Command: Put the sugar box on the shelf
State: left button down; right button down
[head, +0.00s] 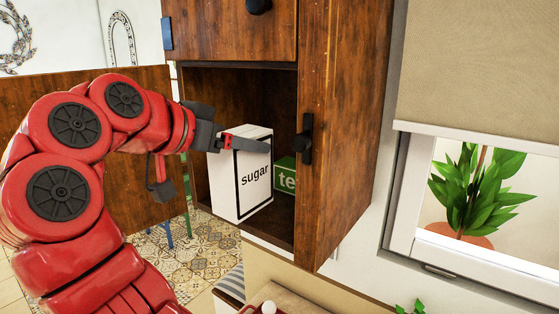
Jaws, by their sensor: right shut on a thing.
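The sugar box (252,190) is white with a black-framed label reading "sugar". It stands upright, slightly tilted in the picture, at the left of the open cabinet compartment's mouth. My right gripper (240,142) is at the top of the box, shut on it, with one grey finger across its upper front face. The other finger is hidden behind the box. The shelf (282,229) is the compartment's floor; I cannot tell whether the box's bottom touches it. My left gripper is not in view.
A green box (284,178) lettered "te" stands in the compartment, right of the sugar box and partly hidden by it. A window with a plant (478,190) is farther right.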

jog(key=w+d+p, duration=0.4)
jog(key=w+d, duration=0.2)
jog(key=w, duration=0.2)
notch_tip(320, 180, down, 7)
jog(key=p, duration=0.5)
jog(key=shift+w+d, duration=0.2)
jog(key=shift+w, duration=0.15)
jog(key=shift+c, duration=1.3)
grip_release()
jog(key=shift+o, duration=1.3)
jog(key=shift+s+a+r, duration=0.1)
